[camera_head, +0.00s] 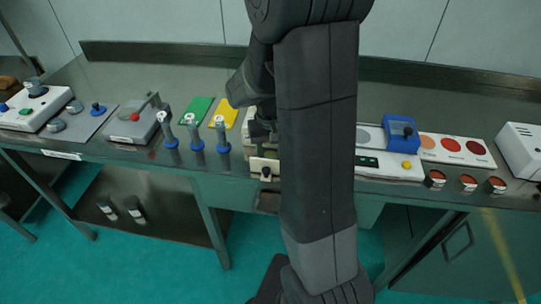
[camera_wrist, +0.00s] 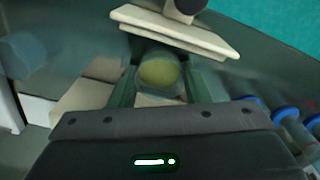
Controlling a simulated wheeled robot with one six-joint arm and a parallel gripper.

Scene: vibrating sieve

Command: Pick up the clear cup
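In the wrist view, a round yellow-green top (camera_wrist: 158,72) shows between the two fingers of my gripper (camera_wrist: 160,84). It may be the clear cup or its contents; I cannot make out clear walls. One finger stands on each side of it, and I cannot tell whether they touch it. In the head view my arm covers most of this spot. Part of my gripper (camera_head: 262,128) shows beside the arm, above a pale device (camera_head: 265,165). No clear cup can be made out there.
Blue-based handled tools (camera_head: 196,145) stand left of my arm, near green (camera_head: 196,110) and yellow (camera_head: 225,112) pads. A blue box-like device (camera_head: 402,133) and several small red-topped jars (camera_head: 468,183) stand to the right. The metal bench (camera_head: 240,62) is clear toward the back.

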